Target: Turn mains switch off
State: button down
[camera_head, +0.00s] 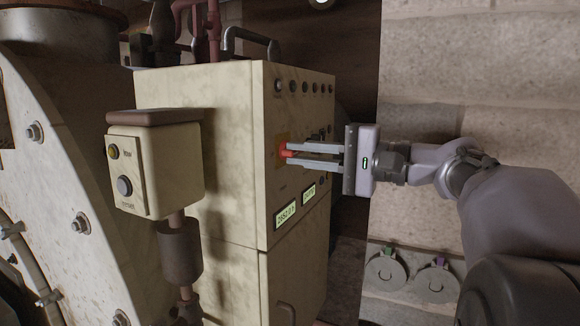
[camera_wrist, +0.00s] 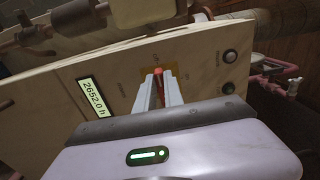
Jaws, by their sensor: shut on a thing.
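The mains switch (camera_head: 284,149) is a red handle on a yellow-orange plate on the panel face of a cream cabinet (camera_head: 225,90). My gripper (camera_head: 290,152) reaches it from the right, its two fingers closed around the red handle. In the wrist view the red handle (camera_wrist: 158,72) shows between the fingertips, with the yellow plate (camera_wrist: 171,70) behind it. The fingers hide part of the handle, and I cannot read the switch's position marks.
The panel also carries a row of round knobs (camera_head: 304,87) and lit displays (camera_head: 285,214). A post-mounted button box (camera_head: 150,165) stands left of the cabinet. A stone wall (camera_head: 480,70) lies behind my arm, with two round lidded items (camera_head: 385,271) low on it.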

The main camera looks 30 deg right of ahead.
jog(key=shift+n, duration=0.3)
jog(key=shift+f, duration=0.1)
jog(key=c, duration=1.5)
grip_release()
jog(key=shift+o, duration=0.2)
jog(key=p+v, duration=0.1)
jog(key=v, duration=1.6)
jog(key=shift+d, duration=0.2)
jog(key=shift+s, duration=0.15)
